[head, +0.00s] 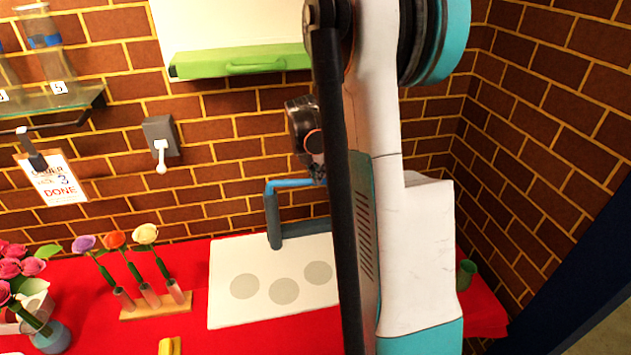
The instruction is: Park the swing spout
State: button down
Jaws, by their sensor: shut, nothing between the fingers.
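The swing spout (290,183) is a light blue bar at the top of a dark blue-grey post (273,218) at the back of the white board. It points right from the post, and its right end runs behind my arm. My gripper (319,177) is dark and partly hidden by my arm. It is at the right part of the spout; I cannot tell whether they touch. Its fingers look shut and hold nothing visible.
The white board (225,300) has three grey circles, with nothing on its visible part. Left are a wooden flower rack (150,309) and a vase with pink roses (53,338). A wall lever (160,157) and glass shelf (60,104) are behind. A green cup (467,272) stands right.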

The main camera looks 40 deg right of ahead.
jog(key=shift+w+d, duration=0.45)
jog(key=shift+d, duration=0.15)
jog(key=shift+a, duration=0.1)
